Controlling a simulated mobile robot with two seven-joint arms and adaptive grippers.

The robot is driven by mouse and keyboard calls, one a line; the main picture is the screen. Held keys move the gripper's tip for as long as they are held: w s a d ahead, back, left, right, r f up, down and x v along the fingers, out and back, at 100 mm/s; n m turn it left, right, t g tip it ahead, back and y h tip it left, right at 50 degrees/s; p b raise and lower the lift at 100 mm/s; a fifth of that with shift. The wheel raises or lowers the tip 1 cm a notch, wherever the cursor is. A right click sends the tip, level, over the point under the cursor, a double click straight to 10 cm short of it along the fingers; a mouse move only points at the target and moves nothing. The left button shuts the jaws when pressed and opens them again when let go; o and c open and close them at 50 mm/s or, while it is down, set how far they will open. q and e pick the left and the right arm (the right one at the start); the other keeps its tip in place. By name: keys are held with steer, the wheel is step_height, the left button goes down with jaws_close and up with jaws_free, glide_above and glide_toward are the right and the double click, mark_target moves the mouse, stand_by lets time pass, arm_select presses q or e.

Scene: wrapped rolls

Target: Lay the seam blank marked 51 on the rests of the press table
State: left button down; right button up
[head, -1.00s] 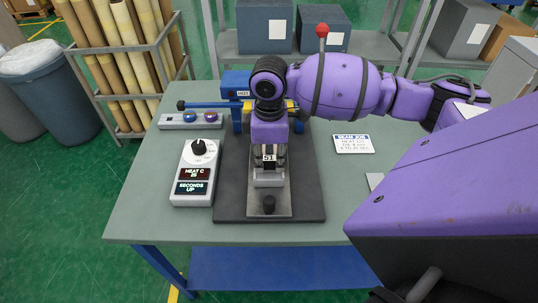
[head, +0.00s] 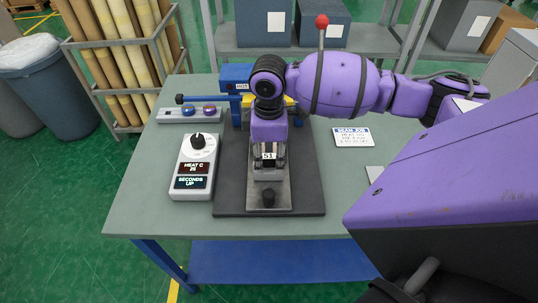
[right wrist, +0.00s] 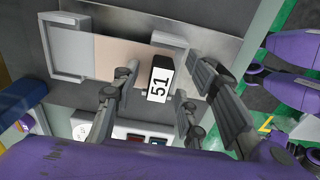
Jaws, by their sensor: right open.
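The seam blank's black tab with a white "51" label (right wrist: 157,84) sits between the fingers of my right gripper (right wrist: 160,64). A pale, see-through strip (right wrist: 115,55) runs beside the tab, across grey bracket-shaped rests (right wrist: 56,62). It seems to lie on them, though the contact is hard to tell. In the head view my right gripper (head: 268,160) points down over the dark base of the press table (head: 308,190), open around the label (head: 268,155). The strip is largely hidden there. My left gripper is not in view.
A control box (head: 194,165) reading "HEAT C 25" and "SECONDS UP" stands left of the base. A blue press part (head: 236,76) and a two-button box (head: 190,114) are behind. A seam job card (head: 352,137) lies right. The table's front left (head: 145,205) is clear.

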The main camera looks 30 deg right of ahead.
steer(key=shift+r, duration=0.1)
step_height(320, 180, up, 12)
stand_by(0.5)
